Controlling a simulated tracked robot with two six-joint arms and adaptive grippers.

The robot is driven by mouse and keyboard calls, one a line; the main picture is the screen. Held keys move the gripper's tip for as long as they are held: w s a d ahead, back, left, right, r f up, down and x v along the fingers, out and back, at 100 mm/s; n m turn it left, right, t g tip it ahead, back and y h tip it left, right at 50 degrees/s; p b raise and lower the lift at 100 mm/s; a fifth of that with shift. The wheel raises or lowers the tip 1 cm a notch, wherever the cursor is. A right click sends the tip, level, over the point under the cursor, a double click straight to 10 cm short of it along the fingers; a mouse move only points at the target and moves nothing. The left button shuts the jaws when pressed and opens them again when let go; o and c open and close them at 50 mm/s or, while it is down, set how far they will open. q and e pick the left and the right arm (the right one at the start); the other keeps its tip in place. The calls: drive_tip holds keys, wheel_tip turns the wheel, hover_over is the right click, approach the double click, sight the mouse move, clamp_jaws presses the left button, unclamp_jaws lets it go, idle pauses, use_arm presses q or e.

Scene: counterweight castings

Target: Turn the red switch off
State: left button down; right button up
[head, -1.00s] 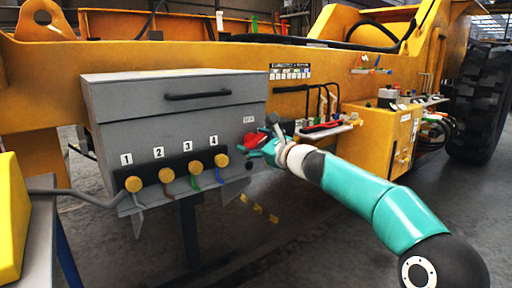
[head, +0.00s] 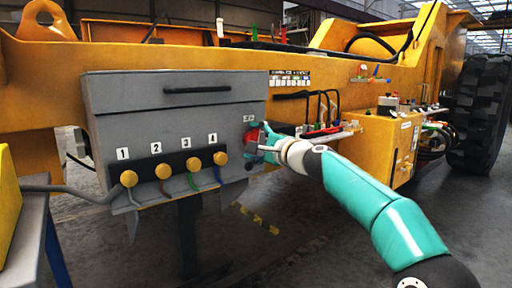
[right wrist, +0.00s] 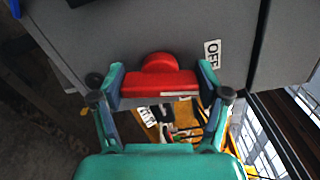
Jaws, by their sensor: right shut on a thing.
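The red switch (head: 250,137) is on the right part of the grey box's front, below a small white label. In the right wrist view the switch (right wrist: 158,82) is a red bar with a rounded hub, beside a label reading OFF (right wrist: 212,54). My right gripper (head: 260,142) is at the switch and partly hides it. In the right wrist view my right gripper's fingers (right wrist: 163,82) stand at both ends of the red bar, shut on it. My left gripper is not in view.
The grey box (head: 180,110) has a black handle (head: 197,91) and several yellow-capped plugs numbered along its lower front (head: 164,172). A yellow machine frame (head: 350,80) runs behind it. A shelf with tools (head: 325,132) is just right of my gripper.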

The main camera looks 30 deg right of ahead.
drive_tip(key=shift+w+a+f+n+b, duration=0.1)
drive_tip(key=shift+f+n+b, duration=0.15)
drive_tip(key=shift+n, duration=0.35)
drive_tip(key=shift+a+f+n+b, duration=0.1)
drive_tip(key=shift+f+n+b, duration=0.1)
drive_tip(key=shift+n, duration=0.4)
drive_tip(key=o, duration=1.2)
drive_tip(key=shift+r, duration=0.1)
drive_tip(key=shift+c, duration=0.2)
drive_tip(key=shift+d+r, duration=0.1)
drive_tip(key=shift+s+r, duration=0.1)
drive_tip(key=shift+s, duration=0.1)
drive_tip(key=s, duration=1.1)
drive_tip(key=shift+s+d, duration=0.35)
drive_tip(key=shift+d, duration=0.1)
